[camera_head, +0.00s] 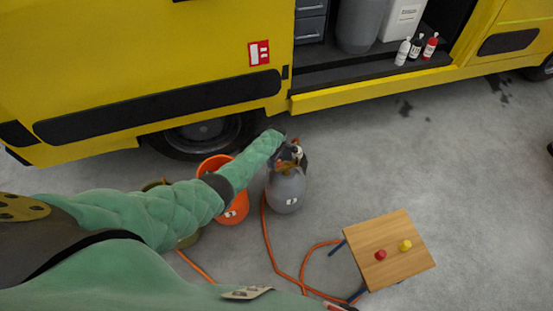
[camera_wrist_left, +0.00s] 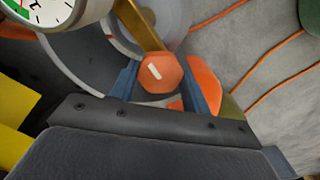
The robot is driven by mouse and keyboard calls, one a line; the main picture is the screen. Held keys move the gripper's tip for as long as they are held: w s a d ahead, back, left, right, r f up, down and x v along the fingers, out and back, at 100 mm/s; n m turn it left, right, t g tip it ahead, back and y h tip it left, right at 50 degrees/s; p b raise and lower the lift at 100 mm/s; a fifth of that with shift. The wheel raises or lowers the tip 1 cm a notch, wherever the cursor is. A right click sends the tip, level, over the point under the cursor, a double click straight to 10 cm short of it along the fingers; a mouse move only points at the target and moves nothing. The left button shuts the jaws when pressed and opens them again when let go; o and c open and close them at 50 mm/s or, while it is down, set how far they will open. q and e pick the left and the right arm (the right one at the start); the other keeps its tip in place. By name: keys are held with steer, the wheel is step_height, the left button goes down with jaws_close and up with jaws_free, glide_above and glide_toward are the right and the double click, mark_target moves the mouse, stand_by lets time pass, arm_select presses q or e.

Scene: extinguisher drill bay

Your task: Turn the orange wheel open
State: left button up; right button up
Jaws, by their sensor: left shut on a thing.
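The orange wheel (camera_wrist_left: 160,74) is a small faceted knob with a white mark, at the end of a brass stem (camera_wrist_left: 138,24) in the left wrist view. My left gripper (camera_wrist_left: 162,84) has a blue finger on each side of it and is shut on it. In the head view my left gripper (camera_head: 290,156) is at the top of a grey cylinder (camera_head: 286,190) standing on the floor. My gripper and arm partly hide the fitting there. A round gauge (camera_wrist_left: 48,10) shows close by in the left wrist view.
An orange bucket (camera_head: 238,204) stands left of the cylinder, partly behind my arm. Orange hose (camera_head: 267,238) runs over the floor towards a wooden stool (camera_head: 392,232) with a red and a yellow knob. The yellow van (camera_head: 130,60) stands behind. Floor at right is mostly clear.

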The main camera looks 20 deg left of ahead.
arm_select(q)
steer(key=n, duration=0.3)
steer(key=shift+n+p, duration=0.35)
steer(key=shift+n, duration=0.05)
steer(key=n, duration=0.3)
steer(key=shift+n, duration=0.3)
steer(key=n, duration=0.4)
steer(key=shift+n, duration=1.7)
arm_select(e)
steer(key=shift+s+d+f, duration=0.1)
steer(key=shift+s+f, duration=0.1)
steer(key=shift+f, duration=0.25)
steer(key=shift+d, duration=0.15)
arm_select(q)
steer(key=o, duration=1)
steer(key=shift+c, duration=0.2)
arm_select(e)
steer(key=shift+s+d, duration=0.1)
steer(key=shift+d, duration=0.1)
steer(key=shift+f, duration=0.1)
